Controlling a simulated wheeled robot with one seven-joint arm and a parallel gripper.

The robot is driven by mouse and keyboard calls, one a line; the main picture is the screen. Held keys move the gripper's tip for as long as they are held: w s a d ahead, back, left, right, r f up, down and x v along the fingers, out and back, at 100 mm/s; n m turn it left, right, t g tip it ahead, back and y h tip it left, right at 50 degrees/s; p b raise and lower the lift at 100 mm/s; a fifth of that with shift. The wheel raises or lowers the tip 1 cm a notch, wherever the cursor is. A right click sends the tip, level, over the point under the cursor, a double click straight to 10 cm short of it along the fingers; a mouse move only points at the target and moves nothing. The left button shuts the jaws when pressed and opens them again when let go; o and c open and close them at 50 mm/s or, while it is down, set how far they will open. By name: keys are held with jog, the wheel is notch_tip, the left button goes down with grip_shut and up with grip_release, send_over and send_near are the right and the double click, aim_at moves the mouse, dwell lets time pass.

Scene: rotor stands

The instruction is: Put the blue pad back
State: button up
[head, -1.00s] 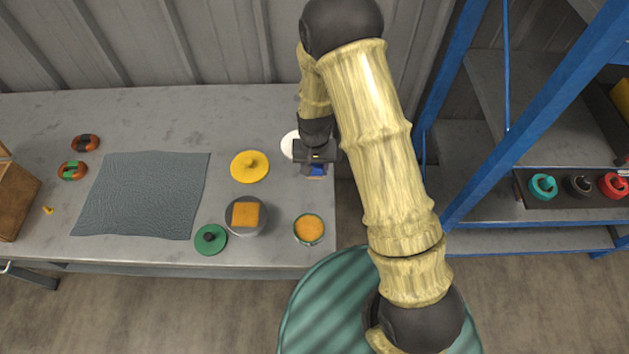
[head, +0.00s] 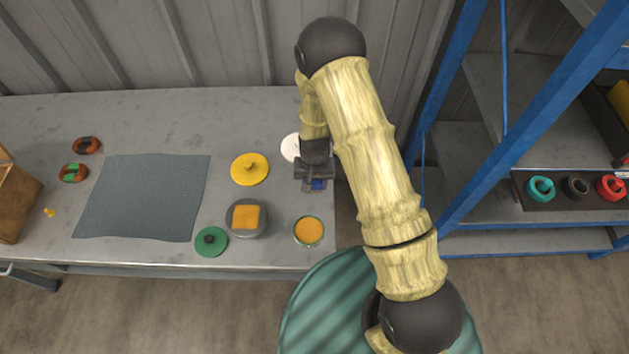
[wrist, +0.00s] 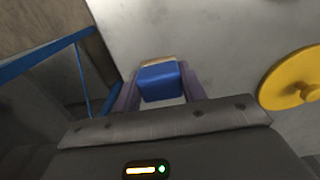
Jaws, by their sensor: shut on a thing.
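The blue pad (head: 319,184) is a small block with a tan layer along one edge, clearest in the wrist view (wrist: 158,82). My gripper (head: 317,187) is shut on it, with one finger on each side. In the head view the gripper and pad are near the right end of the grey table (head: 150,115), and most of the pad is hidden under the gripper. I cannot tell how far the pad is above the table.
A yellow knobbed disc (head: 249,169) lies left of my gripper, a white disc (head: 290,148) behind it. Toward the front are a round bowl with orange contents (head: 308,230), an orange pad (head: 246,217) on a grey round holder and a green disc (head: 211,242). A blue-framed shelf (head: 480,160) stands right.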

aim_at(314, 181)
jog(key=shift+f, duration=0.15)
jog(key=o, duration=0.9)
jog(key=shift+o, duration=0.2)
notch_tip(314, 181, up, 12)
jog(key=b, duration=0.1)
jog(key=shift+r, duration=0.2)
dwell(0.3)
